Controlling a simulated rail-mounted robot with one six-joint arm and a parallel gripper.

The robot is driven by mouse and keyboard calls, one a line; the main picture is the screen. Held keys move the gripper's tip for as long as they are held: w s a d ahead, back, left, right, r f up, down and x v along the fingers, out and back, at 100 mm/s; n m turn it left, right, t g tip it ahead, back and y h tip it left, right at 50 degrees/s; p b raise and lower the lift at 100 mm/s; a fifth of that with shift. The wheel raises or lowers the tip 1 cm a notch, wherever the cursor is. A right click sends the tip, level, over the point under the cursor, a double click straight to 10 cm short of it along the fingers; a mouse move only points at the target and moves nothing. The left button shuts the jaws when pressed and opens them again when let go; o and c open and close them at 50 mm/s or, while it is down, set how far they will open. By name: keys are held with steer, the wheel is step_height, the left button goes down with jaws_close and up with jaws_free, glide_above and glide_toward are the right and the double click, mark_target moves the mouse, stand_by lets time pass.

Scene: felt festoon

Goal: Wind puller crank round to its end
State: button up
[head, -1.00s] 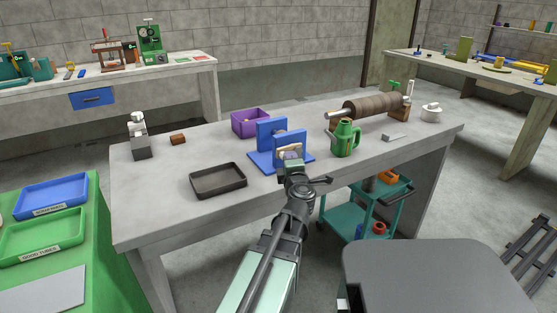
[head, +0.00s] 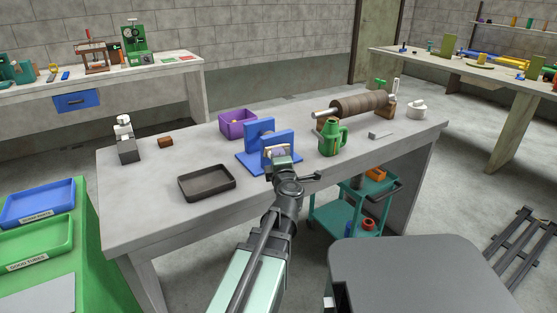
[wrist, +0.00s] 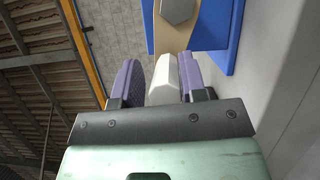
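The blue puller (head: 256,162) stands on the grey workbench, with two upright plates on a flat base. Its crank shows in the wrist view as a beige arm (wrist: 158,32) with a grey hexagonal nut (wrist: 177,10), in front of a blue plate. A pale handle (wrist: 164,84) stands out from the crank toward me. My gripper (wrist: 164,78) has its purple-padded fingers on either side of this handle, closed on it. In the head view my gripper (head: 280,160) is at the near face of the puller and hides much of the crank.
A black tray (head: 207,196) lies left of the puller, and a purple bin (head: 238,130) is behind it. A green jug (head: 328,145) and a brown roller (head: 360,104) stand to the right. The bench front between tray and jug is mostly clear.

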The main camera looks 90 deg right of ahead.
step_height(320, 180, up, 6)
steer(key=p, duration=0.5)
steer(key=shift+d, duration=0.1)
steer(key=o, duration=0.8)
steer(key=r+p, duration=0.3)
steer(key=p, duration=0.1)
steer(key=shift+s+d+r, duration=0.2)
steer(key=shift+d+r, duration=0.1)
steer(key=shift+r, duration=0.05)
steer(key=shift+o, duration=0.2)
steer(key=r+p, duration=0.1)
steer(key=d+r+p, duration=0.1)
steer(key=p, duration=0.1)
steer(key=r+p, duration=0.2)
steer(key=shift+s+d, duration=0.15)
steer(key=shift+d, duration=0.25)
steer(key=a+r+p, duration=0.1)
steer(key=r, duration=0.1)
steer(key=a+r+p, duration=0.1)
steer(key=r, duration=0.1)
steer(key=w+a+r+p, duration=0.1)
steer(key=r+p, duration=0.1)
steer(key=shift+w+a, duration=0.1)
steer(key=shift+a, duration=0.25)
steer(key=c, duration=0.8)
steer(key=shift+s+d+f, duration=0.25)
steer(key=shift+d+f, duration=0.1)
steer(key=shift+d, duration=0.15)
steer(key=shift+c, duration=0.2)
